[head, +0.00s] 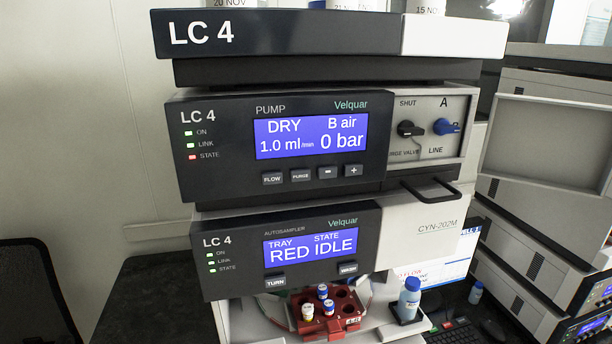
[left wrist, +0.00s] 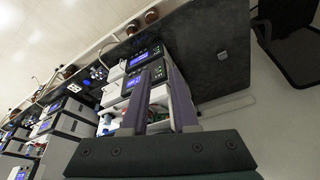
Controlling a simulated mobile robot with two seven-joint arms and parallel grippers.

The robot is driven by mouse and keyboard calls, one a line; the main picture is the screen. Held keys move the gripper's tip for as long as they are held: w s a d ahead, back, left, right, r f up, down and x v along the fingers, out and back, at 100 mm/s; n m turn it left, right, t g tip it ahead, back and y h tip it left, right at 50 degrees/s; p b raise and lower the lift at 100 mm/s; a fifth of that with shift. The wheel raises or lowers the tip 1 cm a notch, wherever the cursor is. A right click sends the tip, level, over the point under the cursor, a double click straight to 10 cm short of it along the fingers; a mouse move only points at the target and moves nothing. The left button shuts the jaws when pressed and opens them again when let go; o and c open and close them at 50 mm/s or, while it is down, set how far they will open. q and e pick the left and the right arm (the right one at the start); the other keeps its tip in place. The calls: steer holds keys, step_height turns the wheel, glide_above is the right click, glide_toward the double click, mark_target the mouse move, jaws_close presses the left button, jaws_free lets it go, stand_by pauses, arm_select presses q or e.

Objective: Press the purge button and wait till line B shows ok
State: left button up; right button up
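The pump module (head: 285,145) of the LC 4 stack stands in the middle of the head view. Its small grey PURGE button (head: 300,176) sits below the screen, between FLOW and minus. The pump screen (head: 311,135) reads DRY, B air, 1.0 ml/min and 0 bar. The STATE light is red; ON and LINK are green. My right gripper is in neither view.
Below the pump is the autosampler (head: 290,250), reading RED and IDLE. A red vial tray (head: 340,322) with several vials and a blue-capped bottle (head: 410,298) stand under it. Another stack (head: 540,210) is at the right. A dark chair (head: 35,290) is at the lower left.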

arm_select(q)
jaws_close()
stand_by(0.7)
stand_by(0.6)
